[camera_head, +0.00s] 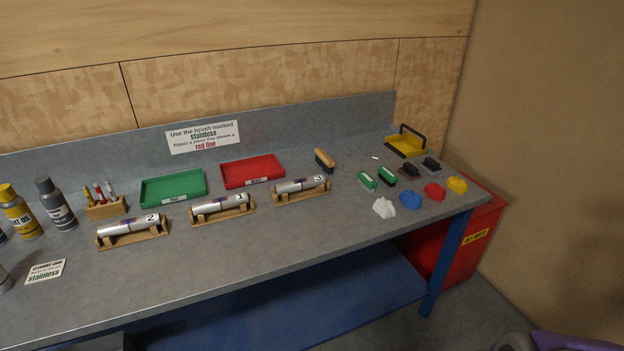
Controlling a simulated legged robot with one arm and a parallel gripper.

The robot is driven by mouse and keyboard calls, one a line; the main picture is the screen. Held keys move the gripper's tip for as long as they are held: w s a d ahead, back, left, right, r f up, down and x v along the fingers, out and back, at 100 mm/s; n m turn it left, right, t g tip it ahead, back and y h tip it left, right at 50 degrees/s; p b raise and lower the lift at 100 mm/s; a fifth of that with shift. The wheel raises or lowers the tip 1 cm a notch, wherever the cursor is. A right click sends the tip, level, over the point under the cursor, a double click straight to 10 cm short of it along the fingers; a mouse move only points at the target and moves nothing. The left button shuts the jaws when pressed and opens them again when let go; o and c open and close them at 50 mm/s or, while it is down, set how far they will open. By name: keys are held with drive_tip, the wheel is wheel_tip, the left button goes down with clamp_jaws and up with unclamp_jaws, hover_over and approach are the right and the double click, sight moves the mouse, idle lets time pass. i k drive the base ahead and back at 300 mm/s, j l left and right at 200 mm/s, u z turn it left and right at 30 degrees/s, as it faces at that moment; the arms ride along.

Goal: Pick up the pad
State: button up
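Two small green blocks with white labels, a left one (367,180) and a right one (386,176), lie on the right part of the grey bench. Two dark blocks, a nearer one (411,171) and a farther one (431,164), lie just right of them. These look like pads or brushes; I cannot tell which is the pad. Crumpled cloths lie in front: white (384,208), blue (410,201), red (434,192) and yellow (457,185).
Metal tubes 2 (128,227), 1 (220,205) and 3 (300,187) rest on wooden cradles. Behind are a green tray (173,188), a red tray (253,171) and a wooden-backed brush (324,160). A yellow carrier (405,144) stands back right. A red bin (459,245) stands beside the bench.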

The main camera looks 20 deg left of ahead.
sight(430, 165)
drive_tip(key=i+l+u, duration=0.45)
drive_tip(key=i+l, duration=0.4)
drive_tip(key=i, duration=0.3)
drive_tip(key=i+l+u, duration=0.5)
drive_tip(key=i+l, duration=0.5)
drive_tip(key=l, duration=0.25)
